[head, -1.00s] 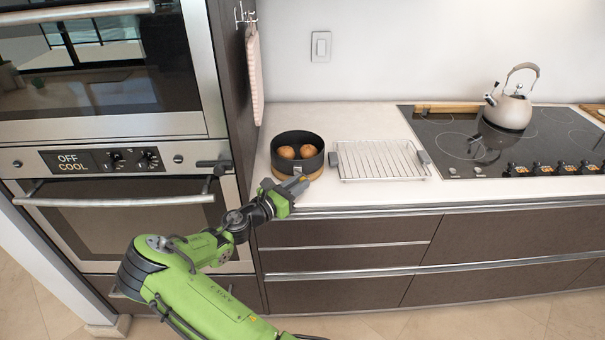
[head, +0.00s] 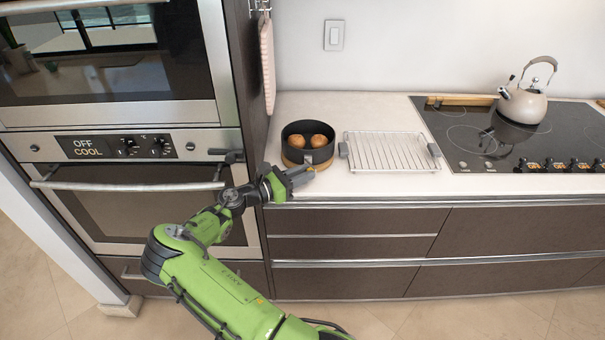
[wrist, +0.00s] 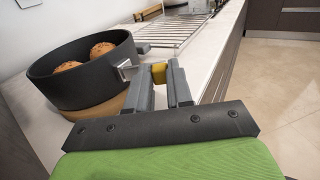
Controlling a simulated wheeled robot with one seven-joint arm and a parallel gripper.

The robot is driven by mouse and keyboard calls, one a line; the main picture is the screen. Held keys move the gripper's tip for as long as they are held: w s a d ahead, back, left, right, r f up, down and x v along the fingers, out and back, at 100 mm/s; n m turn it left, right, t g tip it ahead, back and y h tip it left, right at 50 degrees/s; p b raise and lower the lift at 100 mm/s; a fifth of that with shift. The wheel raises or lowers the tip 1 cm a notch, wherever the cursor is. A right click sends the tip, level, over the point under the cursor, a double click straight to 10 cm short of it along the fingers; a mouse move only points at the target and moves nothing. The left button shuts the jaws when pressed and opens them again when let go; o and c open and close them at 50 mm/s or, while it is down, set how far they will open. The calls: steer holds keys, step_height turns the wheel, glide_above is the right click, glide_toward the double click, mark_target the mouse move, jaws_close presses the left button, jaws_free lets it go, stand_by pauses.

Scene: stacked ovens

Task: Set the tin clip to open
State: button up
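The dark round tin (head: 295,142) holds two brown round buns (head: 308,140) and sits on a round wooden board (head: 288,163) near the counter's front edge. The tin also shows in the wrist view (wrist: 78,82). Its silver clip (wrist: 124,70) is on the wall facing my gripper (wrist: 159,72). In the wrist view the fingertips are close to the clip, with a yellow piece (wrist: 159,73) between them. I cannot tell whether the fingers touch the clip. In the head view my gripper (head: 302,174) is low in front of the tin.
A wire rack (head: 392,152) lies right of the tin. The hob (head: 500,140) with a kettle (head: 523,103) is farther right. The oven stack (head: 130,190) stands on the left, its lower display reading OFF COOL. A pink cloth (head: 267,65) hangs on the cabinet side.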

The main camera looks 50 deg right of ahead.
steer(key=o, duration=0.5)
steer(key=shift+c, duration=0.2)
steer(key=p+v, duration=0.1)
steer(key=v, duration=1.4)
steer(key=shift+w+a, duration=0.2)
steer(key=shift+a, duration=0.1)
steer(key=shift+c, duration=0.2)
